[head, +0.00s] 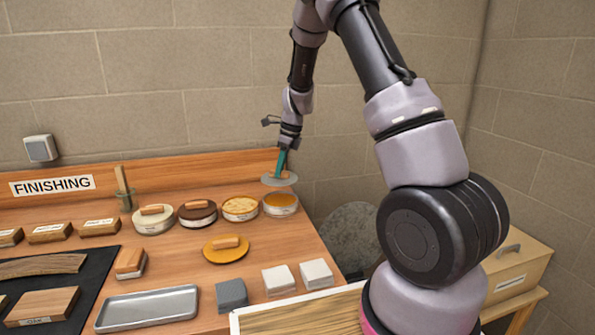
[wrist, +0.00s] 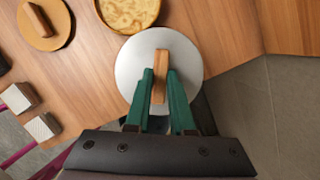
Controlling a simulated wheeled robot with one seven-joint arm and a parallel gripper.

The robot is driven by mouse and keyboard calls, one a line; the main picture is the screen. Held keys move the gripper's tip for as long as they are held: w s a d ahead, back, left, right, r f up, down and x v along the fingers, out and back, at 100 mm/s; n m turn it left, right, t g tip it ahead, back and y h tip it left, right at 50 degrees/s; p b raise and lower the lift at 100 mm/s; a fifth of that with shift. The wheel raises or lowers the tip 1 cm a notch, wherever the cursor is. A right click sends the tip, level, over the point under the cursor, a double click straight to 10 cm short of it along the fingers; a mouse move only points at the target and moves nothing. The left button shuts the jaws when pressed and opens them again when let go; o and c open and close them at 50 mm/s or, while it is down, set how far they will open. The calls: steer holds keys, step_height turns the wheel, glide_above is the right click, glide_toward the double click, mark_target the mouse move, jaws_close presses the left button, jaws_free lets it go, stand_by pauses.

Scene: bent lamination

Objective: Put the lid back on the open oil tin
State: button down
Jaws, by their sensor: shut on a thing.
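My gripper (head: 281,163) is shut on the wooden handle (wrist: 160,77) of a round, pale grey lid (head: 270,181), which fills the middle of the wrist view (wrist: 188,62). The lid is held in the air, roughly level, just above a round tin with amber contents (head: 281,202) at the right end of the tin row. The tin is open, and a gap shows between it and the lid. In the wrist view the lid hides that tin. Left of it stands another open tin with tan, streaky contents (head: 240,207), also in the wrist view (wrist: 128,10).
Two lidded tins, one cream (head: 153,222) and one dark brown (head: 197,217), stand farther left. An orange lid with a handle (head: 226,253) lies on the bench in front. A metal tray (head: 148,308) and several blocks line the front. The bench's right edge is close by.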

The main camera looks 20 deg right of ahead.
mark_target(283, 179)
step_height(283, 179, down, 2)
steer(key=shift+d, duration=0.15)
steer(key=shift+f, duration=2.1)
steer(key=shift+f, duration=0.2)
stand_by(0.4)
steer(key=shift+c, duration=1.1)
jaws_free()
steer(key=shift+r, duration=0.1)
steer(key=shift+r, duration=3.45)
